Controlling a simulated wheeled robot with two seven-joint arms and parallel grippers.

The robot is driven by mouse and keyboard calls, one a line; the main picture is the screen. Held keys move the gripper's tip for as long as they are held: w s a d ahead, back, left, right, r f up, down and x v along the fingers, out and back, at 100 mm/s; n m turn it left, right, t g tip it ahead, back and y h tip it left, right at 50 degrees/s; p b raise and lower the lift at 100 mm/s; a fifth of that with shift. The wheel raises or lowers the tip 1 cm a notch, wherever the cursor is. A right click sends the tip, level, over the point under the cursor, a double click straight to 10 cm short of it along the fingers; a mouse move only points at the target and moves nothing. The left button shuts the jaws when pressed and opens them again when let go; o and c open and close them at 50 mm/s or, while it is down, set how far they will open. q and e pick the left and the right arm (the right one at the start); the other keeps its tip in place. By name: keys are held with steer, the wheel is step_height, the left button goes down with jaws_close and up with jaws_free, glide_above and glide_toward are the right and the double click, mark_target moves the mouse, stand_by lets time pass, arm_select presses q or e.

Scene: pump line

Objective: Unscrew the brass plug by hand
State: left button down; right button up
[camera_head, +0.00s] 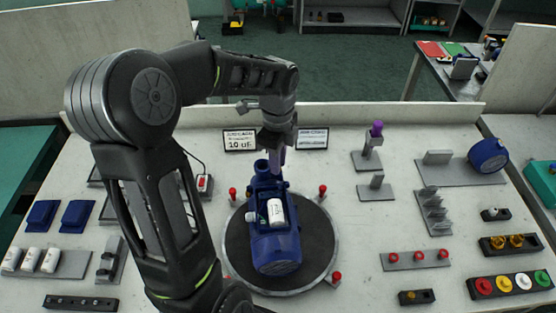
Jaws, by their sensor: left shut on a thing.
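The blue pump (275,245) lies on a dark round turntable (318,240) in the middle of the bench, with a white cylinder (276,211) on top. My left gripper (275,170) points down at the far end of the pump. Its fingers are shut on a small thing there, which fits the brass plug. The plug itself is hidden by the fingers, so I cannot tell whether it is still seated. My right gripper is not in view.
Red-topped pegs (323,190) stand around the turntable. Two signs (240,140) stand behind it. At the right are a block with brass fittings (497,243), a rack of coloured caps (510,284) and a blue round part (488,155). White cylinders (30,260) lie at the left.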

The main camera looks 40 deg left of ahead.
arm_select(q)
steer(key=shift+a, duration=0.1)
steer(key=shift+n, duration=1.7)
steer(key=shift+n, duration=0.5)
steer(key=n, duration=0.2)
steer(key=shift+n+b, duration=0.3)
steer(key=shift+b, duration=0.05)
steer(key=n, duration=0.2)
steer(key=shift+n, duration=0.4)
steer(key=shift+r+n, duration=0.1)
steer(key=shift+n, duration=0.2)
